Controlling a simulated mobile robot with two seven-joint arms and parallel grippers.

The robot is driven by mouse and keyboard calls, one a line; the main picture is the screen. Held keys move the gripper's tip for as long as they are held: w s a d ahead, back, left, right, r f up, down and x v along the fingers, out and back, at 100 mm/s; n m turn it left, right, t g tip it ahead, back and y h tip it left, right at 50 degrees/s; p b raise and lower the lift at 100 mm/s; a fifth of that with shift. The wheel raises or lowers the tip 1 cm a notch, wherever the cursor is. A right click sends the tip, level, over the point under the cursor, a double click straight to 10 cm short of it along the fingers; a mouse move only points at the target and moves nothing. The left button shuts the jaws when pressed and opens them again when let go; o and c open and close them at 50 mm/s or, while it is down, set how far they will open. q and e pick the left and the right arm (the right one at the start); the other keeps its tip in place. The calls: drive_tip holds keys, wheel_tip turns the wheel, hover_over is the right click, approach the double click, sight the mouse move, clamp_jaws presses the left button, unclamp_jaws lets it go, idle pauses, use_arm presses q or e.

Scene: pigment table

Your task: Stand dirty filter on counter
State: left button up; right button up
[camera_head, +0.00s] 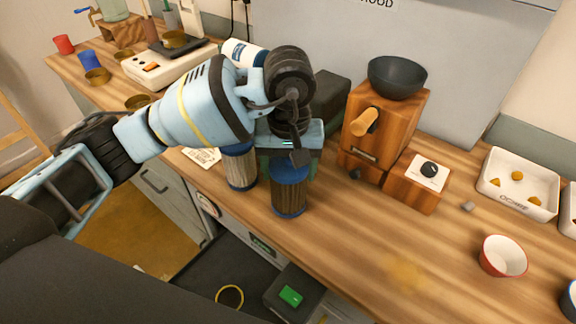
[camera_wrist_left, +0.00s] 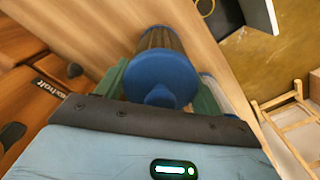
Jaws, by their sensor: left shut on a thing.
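The dirty filter (camera_head: 289,198), with dark brown pleats and blue end caps, is upright at the front part of the wooden counter (camera_head: 345,240). My left gripper (camera_head: 289,160) is shut on its upper end from above. In the left wrist view the blue cap (camera_wrist_left: 160,82) sits between the green fingers (camera_wrist_left: 112,78). I cannot tell whether its base touches the counter. A second, paler filter (camera_head: 240,170) with blue caps stands close to its left, partly hidden by my arm. My right gripper is not in view.
A wooden grinder (camera_head: 384,125) with a dark bowl (camera_head: 397,77) stands behind and right. A white tray (camera_head: 518,184) and a red-rimmed bowl (camera_head: 502,256) are farther right. The counter's front edge is close to the filters; the counter right of them is clear.

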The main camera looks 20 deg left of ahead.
use_arm(q)
drive_tip(key=shift+f, duration=0.2)
drive_tip(key=o, duration=1.4)
wheel_tip(320, 180, up, 12)
drive_tip(key=shift+r, duration=0.2)
